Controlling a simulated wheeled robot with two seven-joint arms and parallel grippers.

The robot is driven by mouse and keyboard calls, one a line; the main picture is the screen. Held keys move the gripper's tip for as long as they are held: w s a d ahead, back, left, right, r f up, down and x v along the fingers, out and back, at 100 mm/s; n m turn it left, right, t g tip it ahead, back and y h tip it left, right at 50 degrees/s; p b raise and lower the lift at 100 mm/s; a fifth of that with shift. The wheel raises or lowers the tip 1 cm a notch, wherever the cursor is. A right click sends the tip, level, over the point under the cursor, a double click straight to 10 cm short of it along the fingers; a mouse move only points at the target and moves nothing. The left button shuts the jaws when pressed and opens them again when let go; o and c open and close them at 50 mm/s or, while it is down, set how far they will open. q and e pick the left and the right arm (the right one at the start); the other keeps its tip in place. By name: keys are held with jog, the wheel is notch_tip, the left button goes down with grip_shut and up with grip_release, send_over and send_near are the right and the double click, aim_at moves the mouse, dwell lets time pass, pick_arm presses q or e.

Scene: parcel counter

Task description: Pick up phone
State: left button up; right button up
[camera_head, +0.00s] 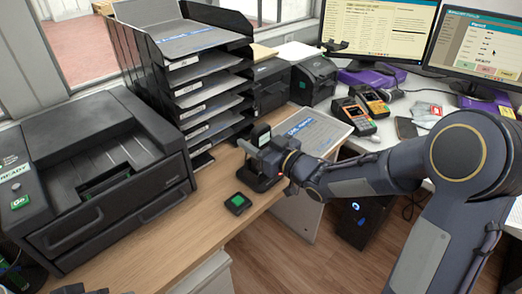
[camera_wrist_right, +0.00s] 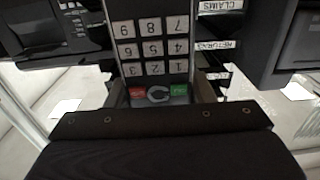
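A dark handset with a number keypad and red and green keys, which looks like the phone (camera_wrist_right: 152,48), fills the middle of the right wrist view, upside down there. In the head view it is the upright dark piece with a pale screen (camera_head: 261,136) above a black base (camera_head: 262,178) on the wooden counter. My right gripper (camera_head: 262,150) is at the handset, with one finger on each side of its lower end. The pads look very close to its sides; whether they press on it is unclear. Dark parts at the bottom left edge may be my left gripper (camera_head: 80,290).
A black printer (camera_head: 105,170) and a tall letter-tray rack (camera_head: 205,85) stand to the left. A paper sheet (camera_head: 312,130) lies behind. Card terminals (camera_head: 356,117) and a flat dark slab (camera_head: 405,128) are on the white desk.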

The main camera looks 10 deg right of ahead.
jog(key=c, duration=0.6)
jog(key=shift+o, duration=0.2)
jog(key=shift+r, duration=0.2)
